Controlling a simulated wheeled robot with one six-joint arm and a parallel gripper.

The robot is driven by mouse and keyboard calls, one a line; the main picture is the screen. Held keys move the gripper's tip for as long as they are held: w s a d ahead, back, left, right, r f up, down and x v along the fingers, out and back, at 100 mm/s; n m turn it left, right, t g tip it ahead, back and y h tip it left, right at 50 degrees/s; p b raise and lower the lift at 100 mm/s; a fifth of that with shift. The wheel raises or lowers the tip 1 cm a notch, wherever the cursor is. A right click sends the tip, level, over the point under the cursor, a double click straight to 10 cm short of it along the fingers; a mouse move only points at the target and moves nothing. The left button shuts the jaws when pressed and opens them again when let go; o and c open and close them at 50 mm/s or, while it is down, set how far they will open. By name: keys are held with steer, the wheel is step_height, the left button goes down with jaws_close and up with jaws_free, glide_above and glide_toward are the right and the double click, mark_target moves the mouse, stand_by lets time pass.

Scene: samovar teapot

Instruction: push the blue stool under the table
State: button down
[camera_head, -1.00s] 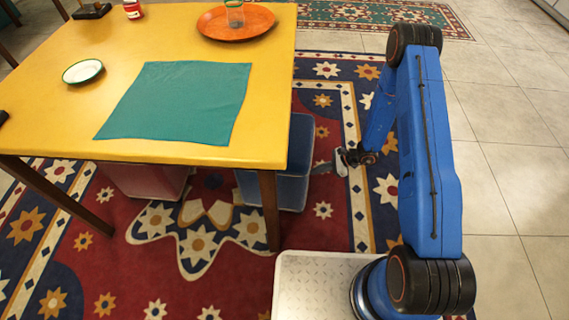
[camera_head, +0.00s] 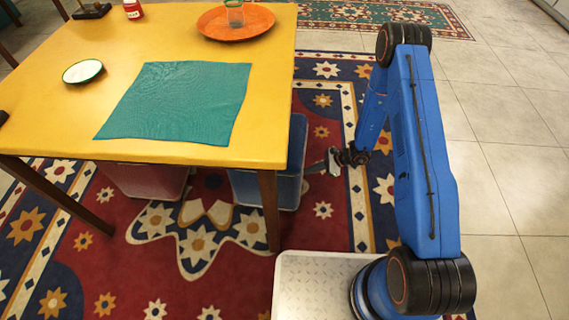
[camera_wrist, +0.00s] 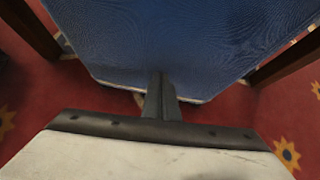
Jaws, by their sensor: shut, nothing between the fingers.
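The blue stool (camera_head: 286,188) stands on the rug at the right side of the yellow table (camera_head: 262,120). Most of it is under the tabletop, and its right part sticks out past the edge. A table leg (camera_head: 268,208) hides part of it. My gripper (camera_head: 314,168) is low at the stool's right side, pointing left at it. In the wrist view the shut fingers (camera_wrist: 162,84) reach to the stool's blue surface (camera_wrist: 190,40); they look in contact or very close. Nothing is held.
A red stool (camera_head: 150,180) is under the table to the left. Dark table legs flank the blue stool in the wrist view (camera_wrist: 285,62). On the table are a teal cloth (camera_head: 180,100), a white dish (camera_head: 82,71) and an orange plate (camera_head: 236,33). Rug right of my gripper is clear.

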steer(key=shift+a, duration=1.7)
steer(key=shift+a, duration=3)
steer(key=shift+d, duration=2.85)
